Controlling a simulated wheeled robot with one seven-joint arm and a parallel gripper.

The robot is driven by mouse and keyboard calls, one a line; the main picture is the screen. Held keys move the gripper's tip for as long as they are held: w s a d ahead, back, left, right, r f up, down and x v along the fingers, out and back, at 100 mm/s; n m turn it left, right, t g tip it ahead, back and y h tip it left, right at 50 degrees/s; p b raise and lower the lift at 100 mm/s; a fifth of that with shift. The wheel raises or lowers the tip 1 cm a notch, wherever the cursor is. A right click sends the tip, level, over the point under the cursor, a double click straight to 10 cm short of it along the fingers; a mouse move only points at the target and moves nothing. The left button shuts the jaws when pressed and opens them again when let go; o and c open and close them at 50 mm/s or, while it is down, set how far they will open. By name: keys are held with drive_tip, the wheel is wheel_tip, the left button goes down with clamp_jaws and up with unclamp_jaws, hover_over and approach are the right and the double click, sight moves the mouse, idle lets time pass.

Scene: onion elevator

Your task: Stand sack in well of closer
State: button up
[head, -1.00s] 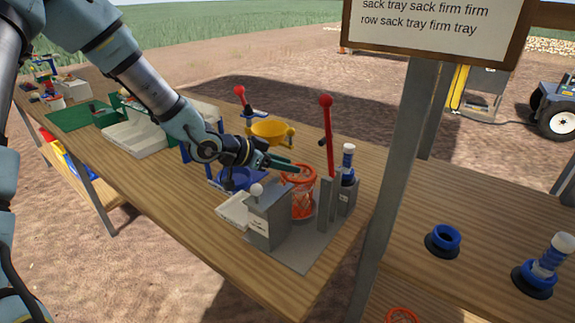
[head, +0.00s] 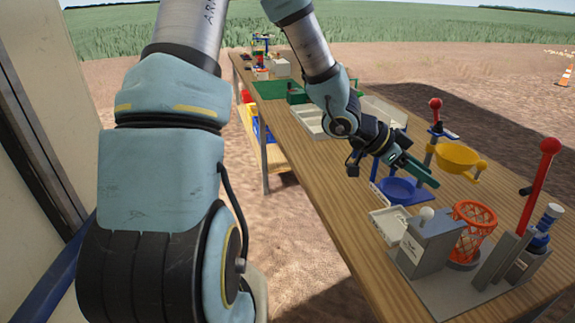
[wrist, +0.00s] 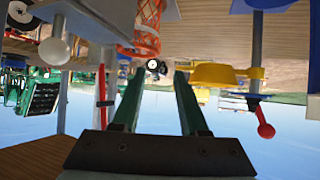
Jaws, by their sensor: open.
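The orange mesh sack (head: 474,228) stands roughly upright, its rim spread open, on the closer (head: 430,247). It sits between the closer's grey block and the post with the red-knobbed lever. Its lower end meets a grey round seat, partly hidden by the block. The sack also shows upside down in the wrist view (wrist: 147,28). My gripper (head: 422,174) with green fingers is apart from the sack, to its upper left over the bench. In the wrist view my gripper (wrist: 157,78) is open with nothing between its fingers.
A yellow bowl (head: 459,158) on a blue-armed stand with a red-knobbed lever is close behind my gripper. A blue dish (head: 397,190) lies below it. A blue-and-white bottle-like piece (head: 546,226) stands right of the lever.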

drive_tip(key=w+a+f+n+t+y, duration=0.1)
drive_tip(key=w+a+n+t+y, duration=0.3)
drive_tip(key=a, duration=0.7)
drive_tip(key=w+a+f+n+t+y, duration=0.15)
drive_tip(key=w+a+n+y, duration=0.45)
drive_tip(key=a, duration=0.6)
drive_tip(key=s+a+r+n+g, duration=0.1)
drive_tip(key=s+a+n, duration=0.3)
drive_tip(key=a, duration=0.3)
drive_tip(key=s+a+r+n+g+y, duration=0.1)
drive_tip(key=s+a+r+n, duration=0.1)
drive_tip(key=s+a+n, duration=0.2)
drive_tip(key=a, duration=0.3)
drive_tip(key=shift+s+a+r, duration=0.2)
drive_tip(key=shift+s+a, duration=0.05)
drive_tip(key=shift+a, duration=0.1)
